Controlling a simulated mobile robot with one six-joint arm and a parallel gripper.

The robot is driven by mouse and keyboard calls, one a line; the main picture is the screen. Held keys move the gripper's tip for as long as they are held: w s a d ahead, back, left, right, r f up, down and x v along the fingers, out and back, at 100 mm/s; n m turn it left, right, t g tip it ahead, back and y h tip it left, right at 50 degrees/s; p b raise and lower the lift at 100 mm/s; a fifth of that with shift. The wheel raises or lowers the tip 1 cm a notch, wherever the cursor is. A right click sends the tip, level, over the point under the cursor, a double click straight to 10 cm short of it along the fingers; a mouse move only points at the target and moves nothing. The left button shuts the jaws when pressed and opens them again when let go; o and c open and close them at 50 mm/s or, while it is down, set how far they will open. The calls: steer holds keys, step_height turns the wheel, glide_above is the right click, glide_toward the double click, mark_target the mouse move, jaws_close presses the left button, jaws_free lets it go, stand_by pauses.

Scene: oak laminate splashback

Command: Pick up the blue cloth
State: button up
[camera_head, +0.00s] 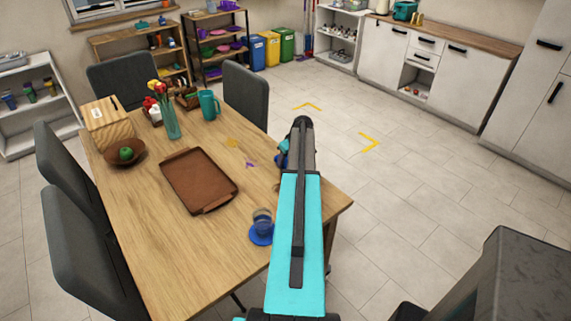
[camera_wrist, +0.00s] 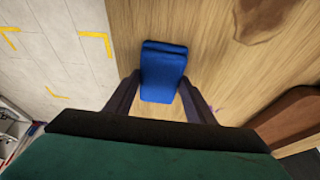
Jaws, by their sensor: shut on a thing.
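The blue cloth (camera_wrist: 163,68) is a folded, thick-looking blue piece, seen over the wooden table in the wrist view. My gripper (camera_wrist: 160,88) has one dark finger on each side of the cloth and is shut on it. I cannot tell whether the cloth touches the table or is just above it. In the head view only a small bit of blue cloth (camera_head: 283,160) shows beside my arm, near the table's right edge; my arm hides most of the gripper there.
The wooden table (camera_head: 150,235) also bears a brown tray (camera_head: 199,180), a glass on a blue saucer (camera_head: 261,234), a teal mug (camera_head: 209,105), a flower vase (camera_head: 170,122) and a bowl with a green fruit (camera_head: 124,155). Grey chairs stand around it.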

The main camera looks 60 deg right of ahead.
steer(key=shift+r, duration=0.1)
steer(key=shift+r+b, duration=0.7)
steer(key=shift+r, duration=0.3)
steer(key=shift+s+a+r+b, duration=0.3)
steer(key=shift+r+b, duration=0.1)
steer(key=shift+r, duration=0.2)
steer(key=s+a+b, duration=0.1)
steer(key=s+a, duration=0.2)
steer(key=s+a+r+b, duration=0.1)
steer(key=s+a, duration=0.3)
steer(key=s+a+b, duration=0.2)
steer(key=s+a, duration=0.1)
steer(key=a, duration=0.1)
steer(key=shift+s+r, duration=0.3)
steer(key=shift+s, duration=0.05)
steer(key=shift+d, duration=0.1)
